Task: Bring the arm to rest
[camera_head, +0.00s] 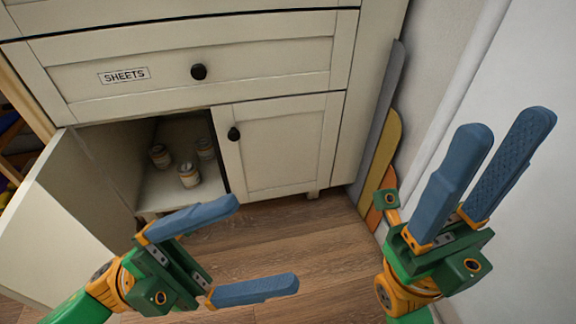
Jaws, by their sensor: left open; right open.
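My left gripper (268,246) is open and empty. It is in the lower left of the head view, in front of the cabinet and over the wooden floor, with its blue fingers pointing right. My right gripper (508,122) is open and empty at the right side. Its blue fingers point up, in front of the white wall. Neither gripper appears to touch anything.
A cream cabinet (288,150) has a drawer (240,58) labelled SHEETS. Its left door (62,215) stands open, showing several small jars (188,175) inside. Its right door is shut. Coloured boards (380,150) lean beside the cabinet. The wooden floor (320,245) is clear.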

